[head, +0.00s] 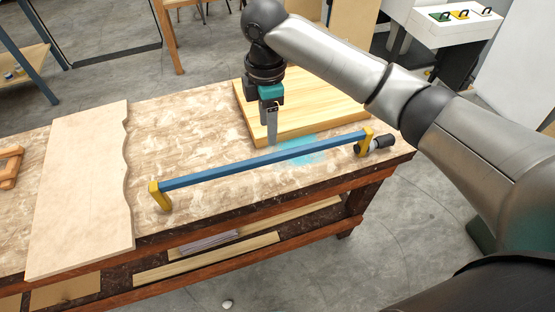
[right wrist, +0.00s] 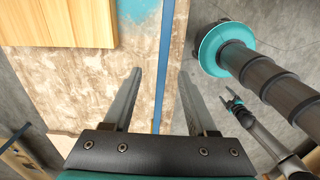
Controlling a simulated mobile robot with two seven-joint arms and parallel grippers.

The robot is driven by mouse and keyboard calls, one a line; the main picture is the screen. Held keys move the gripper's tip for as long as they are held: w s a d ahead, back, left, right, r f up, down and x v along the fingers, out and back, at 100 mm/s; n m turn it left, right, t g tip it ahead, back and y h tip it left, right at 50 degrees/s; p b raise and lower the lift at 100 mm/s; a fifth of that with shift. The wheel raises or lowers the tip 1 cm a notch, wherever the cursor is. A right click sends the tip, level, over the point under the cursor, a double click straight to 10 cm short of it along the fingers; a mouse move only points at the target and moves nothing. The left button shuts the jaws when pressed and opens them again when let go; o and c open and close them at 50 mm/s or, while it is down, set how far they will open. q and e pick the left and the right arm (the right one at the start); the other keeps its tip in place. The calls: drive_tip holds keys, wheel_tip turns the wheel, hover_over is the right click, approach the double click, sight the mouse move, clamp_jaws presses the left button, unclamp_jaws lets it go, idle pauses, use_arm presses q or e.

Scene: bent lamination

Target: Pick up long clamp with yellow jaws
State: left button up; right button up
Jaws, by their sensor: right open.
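The long clamp (head: 265,164) lies on the workbench near its front edge. It has a blue bar, a yellow jaw (head: 160,196) at the left end and another yellow jaw (head: 363,140) by a dark handle at the right end. My right gripper (head: 272,143) points down just behind the bar's middle in the head view. In the right wrist view its open, empty fingers (right wrist: 160,72) straddle the line of the blue bar (right wrist: 164,60). The exact height gap is unclear. My left gripper (right wrist: 230,97) shows small at the right of the wrist view, its fingers apart and empty.
The workbench (head: 165,140) has a pale board (head: 82,190) with a wavy edge at left and a thick wooden panel (head: 315,105) behind my right gripper. A small wooden piece (head: 10,165) lies at far left. Planks sit on the shelf below.

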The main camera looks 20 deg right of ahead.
drive_tip(key=f+b, duration=0.1)
drive_tip(key=f, duration=0.3)
drive_tip(key=f+b, duration=0.1)
drive_tip(key=f, duration=0.4)
drive_tip(key=shift+d+f, duration=0.2)
drive_tip(key=shift+f, duration=0.1)
drive_tip(key=shift+s+d+f+b, duration=0.1)
drive_tip(key=shift+f+b, duration=0.05)
drive_tip(key=shift+f, duration=0.75)
drive_tip(key=shift+s+f+b, duration=0.15)
drive_tip(key=shift+f+b, duration=0.05)
drive_tip(key=shift+f, duration=0.65)
drive_tip(key=shift+s+d+f+b, duration=0.1)
drive_tip(key=shift+f+b, duration=0.05)
drive_tip(key=shift+f, duration=0.75)
drive_tip(key=shift+c, duration=0.3)
clamp_jaws()
drive_tip(key=shift+r, duration=0.1)
